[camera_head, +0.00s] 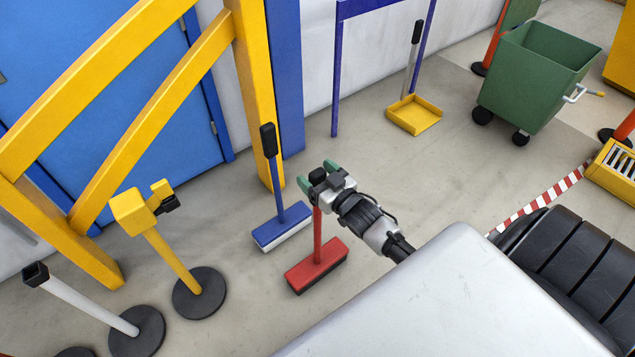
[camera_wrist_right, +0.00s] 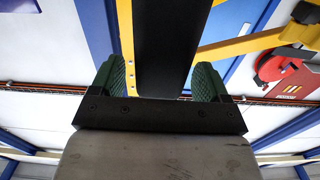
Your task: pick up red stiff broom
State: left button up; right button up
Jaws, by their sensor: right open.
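The red stiff broom (camera_head: 317,266) stands upright on the floor, with a red block head, dark bristles and a red stick. Its black grip top shows just above my right gripper (camera_head: 318,182). The right gripper is open around the upper handle, with one green finger on each side. In the right wrist view, the black handle (camera_wrist_right: 171,45) runs between the two green fingers of the gripper (camera_wrist_right: 168,84), with a gap beside it on at least the left side. I cannot tell if it touches the right finger. My left gripper is not in view.
A blue broom (camera_head: 281,226) stands just behind the red one. A yellow post (camera_head: 168,245) and a white post (camera_head: 85,301) stand at left. A yellow dustpan (camera_head: 414,115) and a green wheeled bin (camera_head: 535,75) are farther back. A pale surface (camera_head: 450,305) fills the front.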

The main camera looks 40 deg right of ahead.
jog(key=c, duration=1.2)
jog(key=shift+c, duration=0.4)
jog(key=shift+r, duration=0.15)
